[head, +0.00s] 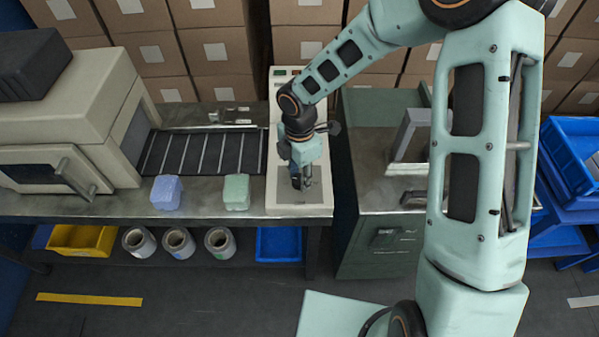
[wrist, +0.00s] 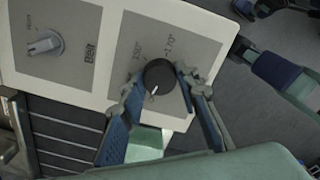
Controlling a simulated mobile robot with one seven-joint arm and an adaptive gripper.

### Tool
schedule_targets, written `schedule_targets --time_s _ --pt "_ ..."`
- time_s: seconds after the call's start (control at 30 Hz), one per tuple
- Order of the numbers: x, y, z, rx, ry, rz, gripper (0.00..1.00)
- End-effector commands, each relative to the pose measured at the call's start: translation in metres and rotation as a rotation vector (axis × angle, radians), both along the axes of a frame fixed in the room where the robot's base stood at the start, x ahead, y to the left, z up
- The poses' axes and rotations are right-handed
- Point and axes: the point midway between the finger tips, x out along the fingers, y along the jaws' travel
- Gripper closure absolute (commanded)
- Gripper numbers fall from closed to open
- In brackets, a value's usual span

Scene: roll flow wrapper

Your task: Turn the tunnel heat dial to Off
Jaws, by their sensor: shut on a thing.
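The tunnel heat dial (wrist: 160,74) is a round black knob with a white pointer line, on a grey plate (wrist: 140,38) marked 150° and 170°. The pointer points toward the bottom of the wrist view, slightly left. I cannot see an Off mark. My gripper (wrist: 162,86) is shut on the dial, one finger on each side. In the head view my gripper (head: 301,180) is down at the cream control cabinet (head: 283,193), and the dial is hidden behind it.
A second, grey knob (wrist: 45,44) sits on its own plate on the same panel. A slatted conveyor (head: 205,152) lies to the left, with a blue pack (head: 166,193) and a green pack (head: 236,192) at the front edge. A green cabinet (head: 368,235) stands right.

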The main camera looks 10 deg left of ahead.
Motion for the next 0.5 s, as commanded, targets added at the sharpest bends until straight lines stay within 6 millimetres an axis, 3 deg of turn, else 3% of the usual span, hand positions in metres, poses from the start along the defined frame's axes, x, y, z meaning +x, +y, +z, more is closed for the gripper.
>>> schedule_targets --time_s 0.5 --pt "0.0005 -0.0001 0.0005 0.000 0.000 0.215 0.95"
